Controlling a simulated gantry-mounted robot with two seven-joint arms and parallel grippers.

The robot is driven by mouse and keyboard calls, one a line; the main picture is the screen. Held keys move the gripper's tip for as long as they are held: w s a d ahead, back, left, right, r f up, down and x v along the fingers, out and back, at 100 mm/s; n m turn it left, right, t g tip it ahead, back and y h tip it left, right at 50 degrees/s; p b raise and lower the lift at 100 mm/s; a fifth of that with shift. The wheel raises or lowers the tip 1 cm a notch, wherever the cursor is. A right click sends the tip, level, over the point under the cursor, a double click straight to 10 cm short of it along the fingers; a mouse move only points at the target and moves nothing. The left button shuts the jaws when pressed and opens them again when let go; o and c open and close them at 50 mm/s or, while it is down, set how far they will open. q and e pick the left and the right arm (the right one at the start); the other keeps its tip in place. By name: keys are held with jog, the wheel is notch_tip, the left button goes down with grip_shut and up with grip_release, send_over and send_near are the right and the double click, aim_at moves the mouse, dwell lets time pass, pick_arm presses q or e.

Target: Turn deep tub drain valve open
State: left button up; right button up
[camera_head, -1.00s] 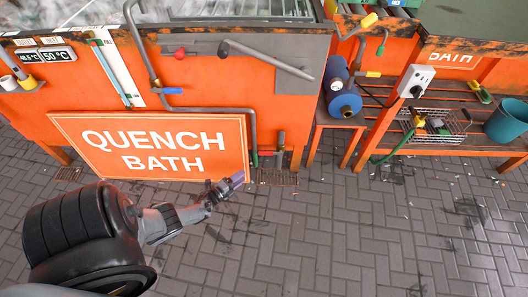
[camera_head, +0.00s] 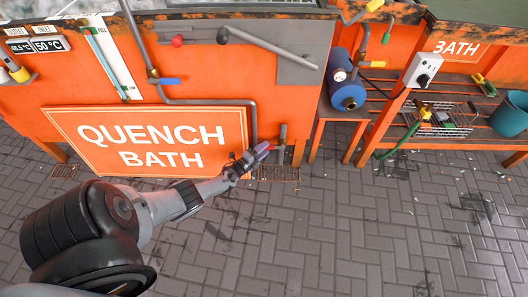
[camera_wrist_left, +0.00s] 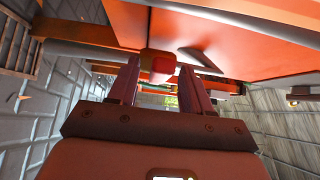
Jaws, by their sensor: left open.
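The orange quench tub (camera_head: 215,85) carries the "QUENCH BATH" sign (camera_head: 150,140) on its front. A short grey pipe fitting (camera_head: 282,138) stands low at the tub's right, above a floor grate; it looks like the drain valve, but its handle position is too small to tell. My left gripper (camera_head: 262,150) is just left of this fitting, near the sign's lower right corner. In the left wrist view, my open left gripper (camera_wrist_left: 158,88) has a finger on each side of a red block-like end (camera_wrist_left: 158,65), which appears just beyond the fingertips; contact cannot be told. My right gripper is not seen.
A grey pipe (camera_head: 215,101) runs across the tub front and down behind the gripper. Farther right are a wire basket (camera_head: 440,122) and a teal bucket (camera_head: 510,115). The brick floor (camera_head: 330,235) in front is clear.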

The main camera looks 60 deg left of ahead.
pick_arm(q)
jog(key=shift+w, duration=0.4)
jog(key=shift+c, duration=0.5)
jog(key=shift+s, duration=0.1)
grip_shut()
